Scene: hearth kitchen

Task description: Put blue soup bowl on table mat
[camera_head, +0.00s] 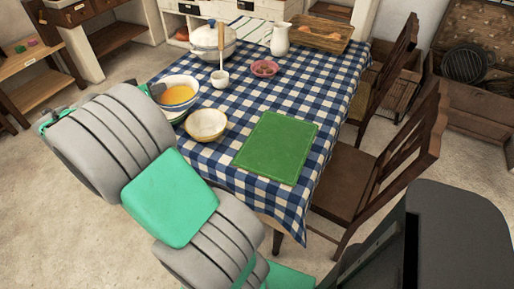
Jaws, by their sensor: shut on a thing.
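The blue soup bowl (184,109), pale with blue on its side and orange soup inside, is at the left edge of the table. A small grey part of my gripper (157,89) shows at the bowl's left rim. My gripper is shut on that rim; my arm hides most of it. I cannot tell if the bowl touches the cloth. The green table mat (277,147) lies flat and empty near the table's front right.
A cream bowl (207,124) stands between the soup bowl and the mat. A white cup (220,79), a pink bowl (264,69), a lidded pot (212,42) and a white jug (280,39) stand farther back. Chairs (376,184) line the right side.

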